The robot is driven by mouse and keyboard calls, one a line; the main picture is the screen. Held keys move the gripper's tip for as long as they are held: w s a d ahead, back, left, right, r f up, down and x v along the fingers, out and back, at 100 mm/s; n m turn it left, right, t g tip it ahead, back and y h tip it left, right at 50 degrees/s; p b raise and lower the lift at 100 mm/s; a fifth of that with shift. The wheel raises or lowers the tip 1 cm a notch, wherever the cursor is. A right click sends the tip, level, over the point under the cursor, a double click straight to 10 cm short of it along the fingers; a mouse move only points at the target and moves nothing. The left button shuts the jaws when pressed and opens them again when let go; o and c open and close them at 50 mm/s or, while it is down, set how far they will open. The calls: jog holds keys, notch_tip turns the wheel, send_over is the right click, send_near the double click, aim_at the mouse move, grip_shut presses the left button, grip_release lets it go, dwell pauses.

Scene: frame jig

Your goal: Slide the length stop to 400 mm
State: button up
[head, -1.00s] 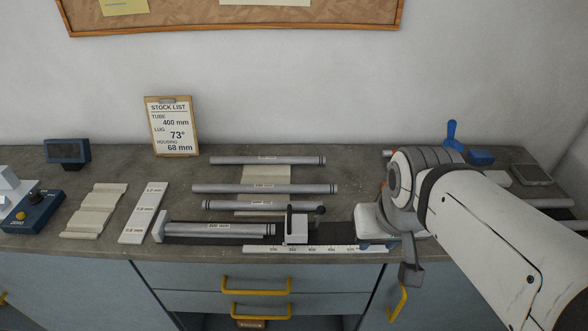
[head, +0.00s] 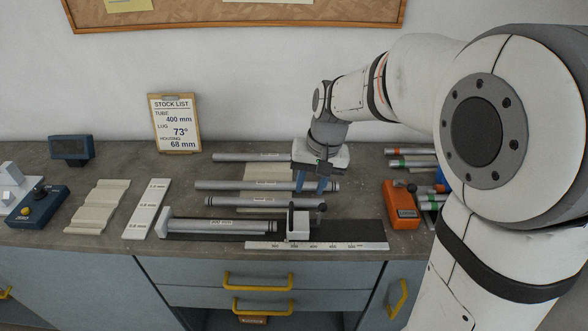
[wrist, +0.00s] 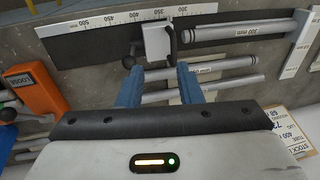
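The length stop (head: 298,223), a pale block with a dark clamp lever and knob, sits on the dark jig rail (head: 350,231). It also shows in the wrist view (wrist: 157,42), where it stands around the 350 mark of the white scale (wrist: 100,21); I cannot read it exactly. The scale also shows in the head view (head: 315,246). A grey tube labelled 300 mm (head: 220,227) lies in the jig, with a small gap to the stop. My gripper (head: 313,187) is open and empty, above and behind the stop, its blue fingers pointing down.
Several loose tubes (head: 265,186) lie on the bench behind the rail, partly below my gripper. An orange box (head: 401,205) stands right of the rail. A stock list (head: 175,123) reads tube 400 mm. The rail right of the stop is clear.

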aim_at(292, 209)
jog(key=shift+g, duration=0.3)
jog(key=w+a+f, duration=0.1)
jog(key=f, duration=0.2)
jog(key=a+f+p, duration=0.1)
jog(key=f, duration=0.2)
jog(key=w+a+f, duration=0.1)
jog(key=a+f, duration=0.1)
jog(key=f, duration=0.1)
jog(key=shift+w+f, duration=0.35)
jog(key=shift+f, duration=0.05)
grip_shut()
